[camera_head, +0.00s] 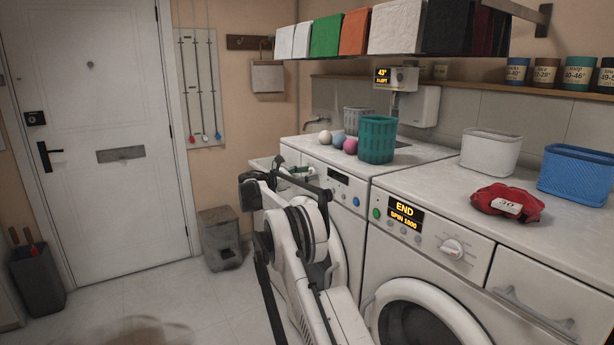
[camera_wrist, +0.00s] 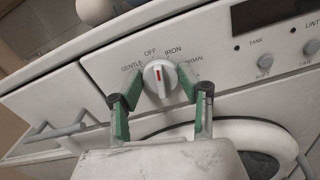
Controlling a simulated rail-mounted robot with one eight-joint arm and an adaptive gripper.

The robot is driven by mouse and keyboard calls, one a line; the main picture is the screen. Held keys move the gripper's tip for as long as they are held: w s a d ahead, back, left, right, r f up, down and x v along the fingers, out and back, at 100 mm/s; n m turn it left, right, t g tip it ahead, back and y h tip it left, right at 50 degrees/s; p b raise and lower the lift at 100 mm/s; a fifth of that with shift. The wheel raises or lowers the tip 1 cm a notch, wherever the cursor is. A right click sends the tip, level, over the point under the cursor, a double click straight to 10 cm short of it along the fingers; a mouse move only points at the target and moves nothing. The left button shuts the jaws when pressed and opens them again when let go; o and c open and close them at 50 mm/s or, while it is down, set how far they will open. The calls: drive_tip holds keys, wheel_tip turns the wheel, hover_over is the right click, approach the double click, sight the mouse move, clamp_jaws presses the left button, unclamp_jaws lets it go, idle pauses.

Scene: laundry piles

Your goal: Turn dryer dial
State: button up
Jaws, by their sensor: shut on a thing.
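In the wrist view the white dryer dial (camera_wrist: 160,84) has a red pointer mark directed up, around the gap between OFF and IRON. Labels around it include GENTLE, OFF and IRON; a fourth at right is partly blurred. My gripper (camera_wrist: 160,76) has its green-padded fingers on either side of the dial, shut on it. In the head view my gripper (camera_head: 293,176) is at the front panel of the left machine, the dryer (camera_head: 338,158); my arm hides the dial there.
The dryer's dark display (camera_wrist: 261,12) and buttons are right of the dial. A drawer handle (camera_wrist: 55,131) is at left. A washer (camera_head: 420,265) showing END stands to the right. A teal basket (camera_head: 377,140) and several balls sit on the dryer top. The floor (camera_head: 160,296) at left is mostly clear.

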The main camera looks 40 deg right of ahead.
drive_tip(key=m+b, duration=0.1)
drive_tip(key=m, duration=0.5)
drive_tip(key=m+b, duration=0.1)
drive_tip(key=m, duration=0.6)
drive_tip(key=shift+s+f, duration=0.15)
drive_tip(key=shift+f, duration=0.05)
drive_tip(key=shift+m, duration=0.4)
drive_tip(key=o, duration=1.1)
drive_tip(key=w+a, duration=0.1)
drive_tip(key=a, duration=1.1)
drive_tip(key=shift+w, duration=0.3)
